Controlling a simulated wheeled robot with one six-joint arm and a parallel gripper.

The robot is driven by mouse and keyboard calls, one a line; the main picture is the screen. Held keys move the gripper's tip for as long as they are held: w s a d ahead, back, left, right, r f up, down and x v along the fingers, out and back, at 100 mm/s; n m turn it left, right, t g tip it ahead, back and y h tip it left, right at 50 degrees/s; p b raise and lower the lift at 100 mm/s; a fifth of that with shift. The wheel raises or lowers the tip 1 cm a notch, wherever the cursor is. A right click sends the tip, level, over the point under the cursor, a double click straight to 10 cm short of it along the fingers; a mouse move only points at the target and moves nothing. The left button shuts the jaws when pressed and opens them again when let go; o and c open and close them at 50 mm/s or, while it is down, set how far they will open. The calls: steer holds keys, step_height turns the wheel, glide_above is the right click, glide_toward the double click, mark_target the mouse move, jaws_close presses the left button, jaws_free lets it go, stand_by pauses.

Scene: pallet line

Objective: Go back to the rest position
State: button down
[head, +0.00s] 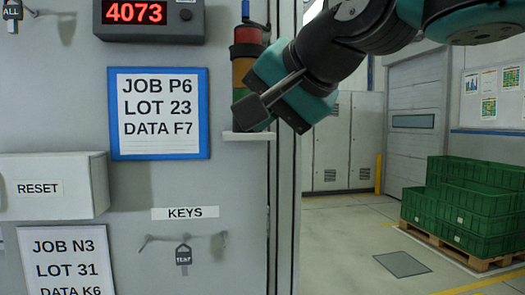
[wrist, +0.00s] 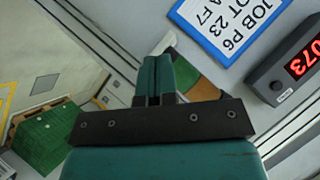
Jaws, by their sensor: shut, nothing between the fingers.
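My gripper (wrist: 158,75) is shut with nothing between its fingers in the wrist view. In the head view my gripper (head: 262,105) is in front of the signal tower (head: 248,50), at the right edge of the grey cabinet. It covers part of the tower, whose red and amber sections show above and beside it. I cannot tell whether the gripper touches the tower. The tower stands on a small ledge (head: 248,136). My arm reaches in from the top right.
The cabinet holds a red display (head: 134,12), a blue-framed job card (head: 203,112), a RESET box (head: 55,187) and key hooks with a tagged key (head: 183,256). Green crates (head: 480,222) stand on a pallet at the right. The floor between is clear.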

steer(key=s+d+f+n+g+h, duration=0.25)
steer(key=d+f, duration=0.25)
steer(key=f, duration=0.4)
steer(key=s+d+f+n+g+h, duration=0.1)
steer(key=s+d+f+n+g, duration=0.3)
steer(key=f, duration=0.5)
steer(key=s+d+f+n+g, duration=0.3)
steer(key=s+d+f, duration=0.3)
steer(key=s+f, duration=0.4)
steer(key=shift+s+f, duration=0.15)
steer(key=shift+s, duration=0.2)
